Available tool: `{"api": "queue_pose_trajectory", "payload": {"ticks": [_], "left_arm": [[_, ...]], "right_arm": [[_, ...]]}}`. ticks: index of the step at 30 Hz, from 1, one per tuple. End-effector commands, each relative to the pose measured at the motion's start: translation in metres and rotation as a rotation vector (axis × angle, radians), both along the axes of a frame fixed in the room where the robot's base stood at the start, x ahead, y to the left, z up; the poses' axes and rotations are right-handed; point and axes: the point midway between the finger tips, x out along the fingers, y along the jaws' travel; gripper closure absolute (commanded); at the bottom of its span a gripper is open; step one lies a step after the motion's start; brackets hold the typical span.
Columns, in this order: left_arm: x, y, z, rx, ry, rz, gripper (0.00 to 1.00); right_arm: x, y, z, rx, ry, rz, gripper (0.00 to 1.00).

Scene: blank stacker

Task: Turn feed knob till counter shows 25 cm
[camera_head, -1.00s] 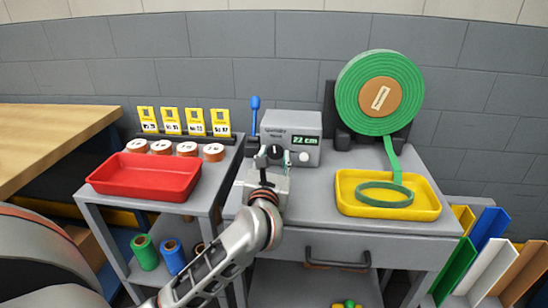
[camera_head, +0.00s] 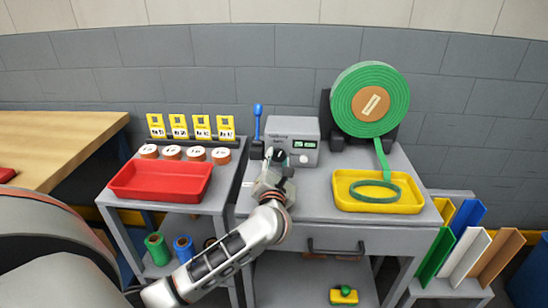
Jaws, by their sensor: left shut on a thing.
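A grey feed machine (camera_head: 291,124) stands at the back of the grey cabinet. Its small counter (camera_head: 304,144) shows green digits, too blurred to read surely. A pale round button (camera_head: 304,159) sits below the counter. My left gripper (camera_head: 276,156) is at the left of the machine's front, shut on the feed knob, which its fingers mostly hide. A green roll (camera_head: 344,100) stands on a dark holder to the right. Its strip (camera_head: 381,158) hangs down into a yellow tray (camera_head: 418,204) and lies there in a loop. My right gripper is not in view.
A red tray (camera_head: 160,199) and several small rolls (camera_head: 172,153) with yellow cards behind stand on the left cart. A blue-topped lever (camera_head: 258,122) stands left of the machine. Coloured panels (camera_head: 470,250) lean at the right. The cabinet top (camera_head: 312,189) before the machine is clear.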

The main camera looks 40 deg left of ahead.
Motion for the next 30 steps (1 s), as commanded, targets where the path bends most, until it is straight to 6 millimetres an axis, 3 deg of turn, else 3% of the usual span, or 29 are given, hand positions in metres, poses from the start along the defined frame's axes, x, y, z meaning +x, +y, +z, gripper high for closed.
{"api": "queue_pose_trajectory", "payload": {"ticks": [8, 9, 10, 23, 30], "left_arm": [[0.0, 0.0, 0.0, 0.004, 0.0, 0.0, 0.89], [0.0, 0.0, 0.0, 0.003, -0.001, 0.0, 0.57], [0.0, 0.0, 0.0, 0.003, -0.001, 0.0, 0.51], [-0.004, -0.003, -0.001, 0.001, 0.0, -0.001, 0.51], [-0.038, -0.024, -0.002, -0.001, 0.001, -0.003, 0.51]], "right_arm": [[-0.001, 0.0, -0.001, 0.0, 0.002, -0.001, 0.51], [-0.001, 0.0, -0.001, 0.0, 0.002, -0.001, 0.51], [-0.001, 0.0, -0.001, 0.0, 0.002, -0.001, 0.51], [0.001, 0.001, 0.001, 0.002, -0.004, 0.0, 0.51], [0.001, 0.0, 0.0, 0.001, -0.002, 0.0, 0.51]]}}
